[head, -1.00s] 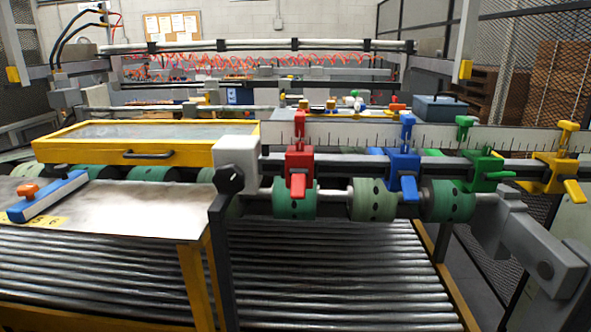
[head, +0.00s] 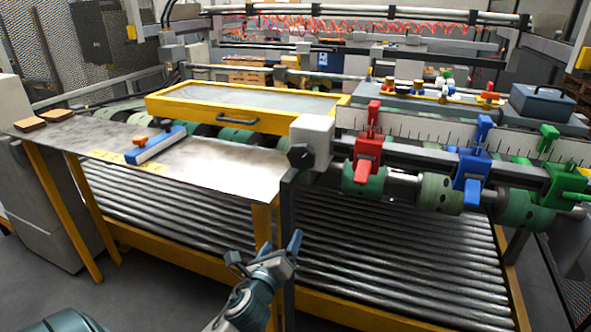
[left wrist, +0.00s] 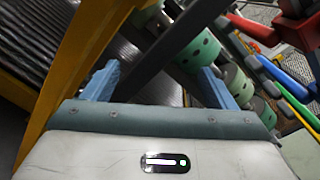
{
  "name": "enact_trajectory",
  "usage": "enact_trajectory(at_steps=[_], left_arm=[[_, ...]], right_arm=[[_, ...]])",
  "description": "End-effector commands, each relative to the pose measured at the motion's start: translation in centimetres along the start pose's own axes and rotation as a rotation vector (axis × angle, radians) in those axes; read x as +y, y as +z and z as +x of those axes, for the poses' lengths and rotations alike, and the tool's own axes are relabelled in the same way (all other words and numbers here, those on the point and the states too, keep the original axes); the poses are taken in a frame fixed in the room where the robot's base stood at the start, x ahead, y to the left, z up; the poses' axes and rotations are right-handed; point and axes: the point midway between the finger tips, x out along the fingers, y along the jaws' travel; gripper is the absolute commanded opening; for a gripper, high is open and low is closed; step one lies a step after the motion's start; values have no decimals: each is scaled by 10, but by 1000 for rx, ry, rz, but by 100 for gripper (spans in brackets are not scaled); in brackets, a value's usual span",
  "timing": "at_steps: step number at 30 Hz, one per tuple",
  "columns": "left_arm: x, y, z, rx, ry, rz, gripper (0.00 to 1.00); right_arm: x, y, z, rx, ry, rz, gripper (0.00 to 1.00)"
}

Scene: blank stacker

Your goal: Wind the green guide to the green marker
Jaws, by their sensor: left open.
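The green guide (head: 566,182) sits on the dark rail at the right edge of the head view, its handle pointing right. The green marker (head: 548,136) stands at the ruler (head: 420,133) above and slightly left of the guide. My left gripper (head: 266,250) is open and empty, low in front of the roller bed and well left of the green guide. In the left wrist view its two blue fingers (left wrist: 158,80) are spread, with a dark bar and green rollers beyond. My right gripper is not in view.
A red guide (head: 367,157) and a blue guide (head: 470,180) share the rail. A black knob (head: 300,157) is at the rail's left end. A metal table (head: 220,168) with yellow legs stands left. The roller bed (head: 400,260) lies below the rail.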

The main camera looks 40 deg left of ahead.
Motion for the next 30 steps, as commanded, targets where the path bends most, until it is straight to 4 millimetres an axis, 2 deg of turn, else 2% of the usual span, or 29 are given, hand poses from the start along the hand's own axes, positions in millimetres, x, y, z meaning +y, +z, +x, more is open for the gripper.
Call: enact_trajectory(at_steps=[1,3,6,9,13,16,30], left_arm=[[-27,28,-2,-61,-64,122,79],[-57,60,-8,-148,-133,301,79],[-91,93,-20,-261,-197,506,79],[-111,113,-29,-339,-226,636,79],[-123,123,-31,-381,-238,704,79],[-127,127,-22,-383,-237,709,79],[-153,147,52,-378,-236,705,79]], right_arm=[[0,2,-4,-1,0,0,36],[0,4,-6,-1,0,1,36],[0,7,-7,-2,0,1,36],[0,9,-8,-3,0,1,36],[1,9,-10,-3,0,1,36],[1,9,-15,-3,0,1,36],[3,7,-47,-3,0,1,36]])
